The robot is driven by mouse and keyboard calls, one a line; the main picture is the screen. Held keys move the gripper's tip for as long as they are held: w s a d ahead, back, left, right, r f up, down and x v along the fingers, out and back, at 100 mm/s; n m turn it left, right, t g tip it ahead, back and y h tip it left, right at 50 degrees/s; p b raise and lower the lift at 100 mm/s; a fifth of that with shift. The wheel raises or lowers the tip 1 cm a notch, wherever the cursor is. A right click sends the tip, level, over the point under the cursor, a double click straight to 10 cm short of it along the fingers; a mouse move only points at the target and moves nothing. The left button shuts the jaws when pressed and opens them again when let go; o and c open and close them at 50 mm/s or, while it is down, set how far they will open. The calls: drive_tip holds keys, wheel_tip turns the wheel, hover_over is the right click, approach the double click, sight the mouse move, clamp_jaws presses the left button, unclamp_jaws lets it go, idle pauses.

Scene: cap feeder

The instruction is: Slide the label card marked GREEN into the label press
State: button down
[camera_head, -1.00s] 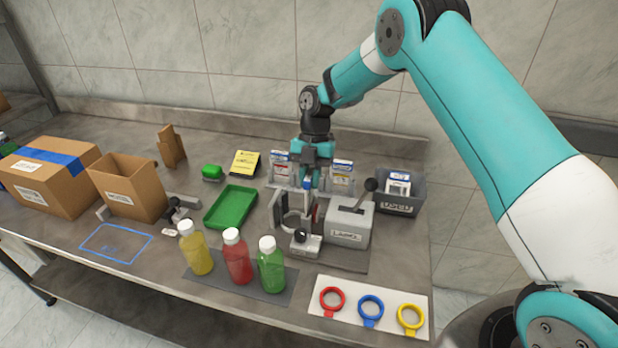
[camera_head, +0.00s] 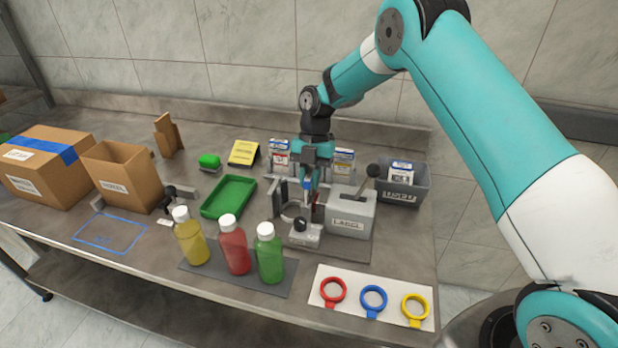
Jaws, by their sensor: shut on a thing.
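My gripper (camera_head: 309,184) points down in front of the card rack, just left of the label press (camera_head: 350,213), a grey box marked LABEL with a dark lever. It is shut on a small, thin thing with a blue and white part, which looks like a label card. Its marking cannot be read. Two label cards stand in the rack, one with a red mark (camera_head: 279,151) on the left and one with a yellow mark (camera_head: 343,165) on the right. No card marked GREEN can be made out in the rack. The press's slot is not clear to see.
A round clamp fixture (camera_head: 289,203) and a small block with a black knob (camera_head: 305,235) stand close by the gripper. A dark bin (camera_head: 403,194) holds cards at right. Yellow, red and green bottles (camera_head: 269,257) stand in front. A green tray (camera_head: 229,197) lies at left.

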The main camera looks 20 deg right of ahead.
drive_tip(key=shift+f+b, duration=0.7)
drive_tip(key=shift+f, duration=0.15)
drive_tip(key=c, duration=1)
unclamp_jaws()
drive_tip(key=c, duration=0.3)
drive_tip(key=shift+r, duration=0.15)
drive_tip(key=shift+c, duration=0.2)
drive_tip(key=shift+r+p, duration=2.8)
drive_tip(key=shift+r, duration=2.6)
